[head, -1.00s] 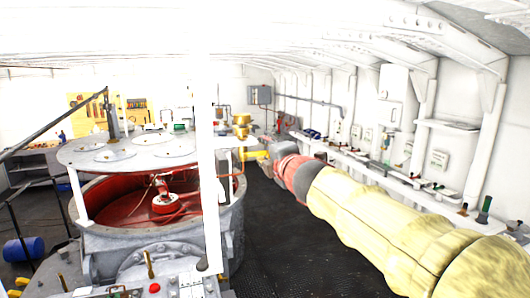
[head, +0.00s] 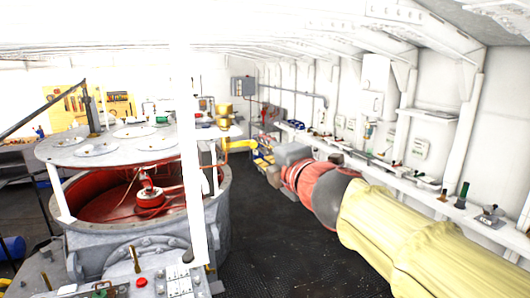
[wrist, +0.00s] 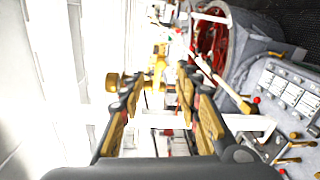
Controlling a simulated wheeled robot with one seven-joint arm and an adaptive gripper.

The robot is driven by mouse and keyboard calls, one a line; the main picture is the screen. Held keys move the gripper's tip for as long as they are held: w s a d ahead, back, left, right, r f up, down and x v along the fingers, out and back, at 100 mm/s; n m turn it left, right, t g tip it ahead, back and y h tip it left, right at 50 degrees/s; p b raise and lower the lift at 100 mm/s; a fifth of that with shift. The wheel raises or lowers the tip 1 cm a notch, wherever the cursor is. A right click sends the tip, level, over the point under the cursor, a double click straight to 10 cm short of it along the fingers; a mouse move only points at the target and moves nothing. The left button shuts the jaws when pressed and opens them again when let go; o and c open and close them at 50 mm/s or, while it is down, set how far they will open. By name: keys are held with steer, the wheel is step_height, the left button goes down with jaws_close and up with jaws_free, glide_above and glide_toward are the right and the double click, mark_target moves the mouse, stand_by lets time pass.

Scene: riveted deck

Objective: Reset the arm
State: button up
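My gripper (wrist: 158,85) shows in the wrist view. Its two dark fingers with tan pads stand well apart, with only background in the gap.
A large grey tub (head: 218,205) with a red inside stands left, a control panel (head: 150,283) in front. A white post (head: 192,150) crosses the view. A shelf with small items (head: 425,185) lines the right wall. Dark floor (head: 265,245) between is clear.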

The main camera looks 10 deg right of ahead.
stand_by(0.3)
steer(key=d+f+m+g+h, duration=0.2)
steer(key=d+f+m+h, duration=0.3)
steer(key=d+f+m, duration=0.3)
steer(key=s+d+f+m+g+h+b, duration=0.1)
steer(key=s+d+f+m+g+b, duration=0.2)
steer(key=f, duration=0.4)
steer(key=s+d+f+m+h+b, duration=0.1)
steer(key=s+d+f+m+b, duration=0.2)
steer(key=s+f, duration=0.4)
steer(key=s+f+m+g+b, duration=0.2)
steer(key=s+f+b, duration=0.4)
steer(key=f, duration=0.6)
steer(key=s+a+f+m+g+y+b, duration=0.1)
steer(key=s+f+m+g+b, duration=0.1)
steer(key=s+f+m+b, duration=0.2)
steer(key=s+a+f+m+g+y+b, duration=0.1)
steer(key=s+f+b, duration=0.8)
steer(key=f, duration=1.1)
steer(key=shift+s+a+f+m+g+b, duration=0.25)
steer(key=shift+s+m+g, duration=0.35)
steer(key=shift+m, duration=0.5)
steer(key=shift+s+d, duration=0.1)
